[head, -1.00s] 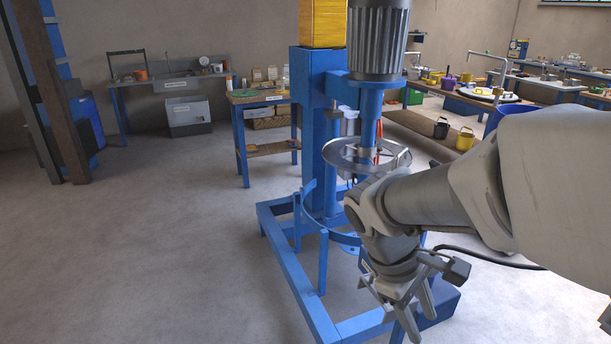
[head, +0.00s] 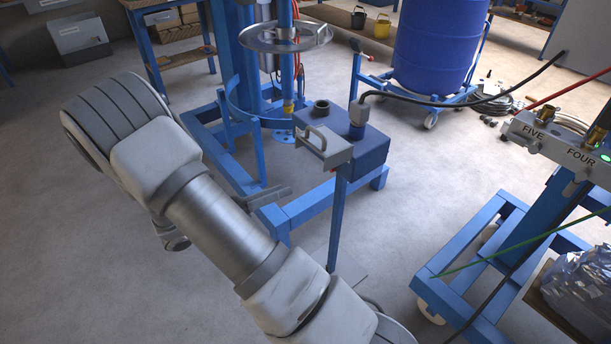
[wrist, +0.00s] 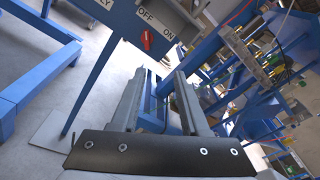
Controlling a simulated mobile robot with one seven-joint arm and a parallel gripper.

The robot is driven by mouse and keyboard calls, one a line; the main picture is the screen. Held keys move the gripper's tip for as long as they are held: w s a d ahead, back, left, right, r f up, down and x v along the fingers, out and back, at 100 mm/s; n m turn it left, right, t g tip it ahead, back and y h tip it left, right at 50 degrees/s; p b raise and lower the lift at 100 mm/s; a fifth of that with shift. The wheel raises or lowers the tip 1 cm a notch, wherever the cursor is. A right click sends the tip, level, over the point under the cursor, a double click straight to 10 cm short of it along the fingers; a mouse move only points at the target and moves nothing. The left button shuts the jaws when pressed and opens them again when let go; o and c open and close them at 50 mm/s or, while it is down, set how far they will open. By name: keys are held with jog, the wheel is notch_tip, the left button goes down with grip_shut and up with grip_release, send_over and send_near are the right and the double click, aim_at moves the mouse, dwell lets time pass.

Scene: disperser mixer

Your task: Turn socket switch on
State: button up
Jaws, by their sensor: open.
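In the head view my arm crosses the lower left, and I cannot see the fingers clearly.
A dark blue box with a black cable plug (head: 357,115) is behind the switch box. The mixer's blue frame (head: 225,150) stands to its left. A blue barrel (head: 437,45) and a control stand (head: 560,150) are on the right. The floor at left is clear.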

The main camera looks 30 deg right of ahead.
aim_at(328, 165)
jog(key=w+d+b, duration=0.1)
jog(key=d, duration=0.4)
jog(key=w+d+f+n+t+b, duration=0.1)
jog(key=d, duration=0.4)
jog(key=w+d+f+n+h+b, duration=0.1)
jog(key=d, duration=0.4)
jog(key=shift+d+f+t, duration=0.15)
jog(key=shift+d+t, duration=0.15)
jog(key=shift+t, duration=0.1)
grip_shut()
